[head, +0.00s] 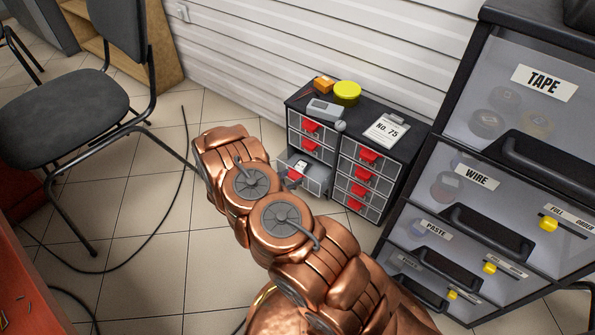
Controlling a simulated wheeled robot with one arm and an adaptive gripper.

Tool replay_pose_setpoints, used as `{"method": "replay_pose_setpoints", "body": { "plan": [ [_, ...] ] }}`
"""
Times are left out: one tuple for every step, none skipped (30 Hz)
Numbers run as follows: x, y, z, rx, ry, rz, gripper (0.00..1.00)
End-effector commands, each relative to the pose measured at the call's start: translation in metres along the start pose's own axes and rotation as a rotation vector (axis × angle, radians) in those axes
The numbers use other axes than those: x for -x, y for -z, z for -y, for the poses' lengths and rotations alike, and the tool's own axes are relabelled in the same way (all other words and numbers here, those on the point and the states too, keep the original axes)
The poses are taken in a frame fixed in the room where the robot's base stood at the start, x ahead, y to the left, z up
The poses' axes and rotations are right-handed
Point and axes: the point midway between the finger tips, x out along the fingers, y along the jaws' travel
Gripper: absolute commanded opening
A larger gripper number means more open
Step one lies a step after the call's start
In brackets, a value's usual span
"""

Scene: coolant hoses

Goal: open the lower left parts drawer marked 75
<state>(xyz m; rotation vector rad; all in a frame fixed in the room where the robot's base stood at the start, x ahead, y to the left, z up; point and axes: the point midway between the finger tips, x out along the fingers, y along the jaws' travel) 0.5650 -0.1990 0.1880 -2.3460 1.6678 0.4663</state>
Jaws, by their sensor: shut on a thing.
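The parts drawer cabinet (347,145) stands against the white wall, with two columns of clear-fronted drawers and red handles. In the left column, a lower drawer (316,184) is pulled partly out, and a small pale item shows at its top. Its red handle (295,174) is visible just right of my copper arm. My arm hides the area below and left of this drawer, so I cannot tell its exact row. A card reading "No. 75" (386,131) lies on the cabinet top. My gripper does not show; my arm links cover where it is.
A yellow round tub (347,93), a grey device (324,110) and an orange box (323,85) sit on the cabinet. A large dark cabinet (455,150) with labelled drawers stands close on the right. A black chair (75,110) and floor cable (160,225) are on the left.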

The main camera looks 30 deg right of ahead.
Motion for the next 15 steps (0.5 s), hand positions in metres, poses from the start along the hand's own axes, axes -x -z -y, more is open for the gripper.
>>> {"method": "replay_pose_setpoints", "body": {
  "plan": [
    [0.008,-0.004,0.001,0.003,0.004,0.0,0.0],
    [0.012,-0.005,0.001,0.003,0.004,0.0,0.0],
    [0.018,-0.008,0.001,0.003,0.003,0.0,0.0],
    [0.022,-0.009,0.001,0.002,0.003,0.0,0.0],
    [0.026,-0.011,0.001,0.002,0.003,0.0,0.0],
    [0.031,-0.013,0.002,0.001,0.003,0.0,0.0],
    [0.035,-0.015,0.001,0.0,0.002,0.0,0.0],
    [0.038,-0.016,0.001,0.0,0.003,0.0,0.0],
    [0.042,-0.018,0.001,0.0,0.003,0.0,0.0],
    [0.045,-0.019,0.001,0.0,0.003,0.001,0.0],
    [0.047,-0.02,0.001,0.0,0.003,0.001,0.0],
    [0.05,-0.021,0.001,-0.001,0.003,0.001,0.0],
    [0.052,-0.022,0.001,-0.001,0.002,0.001,0.0],
    [0.053,-0.022,0.001,-0.001,0.002,0.001,0.0],
    [0.054,-0.022,0.0,-0.001,0.002,0.0,0.0]
  ]
}}
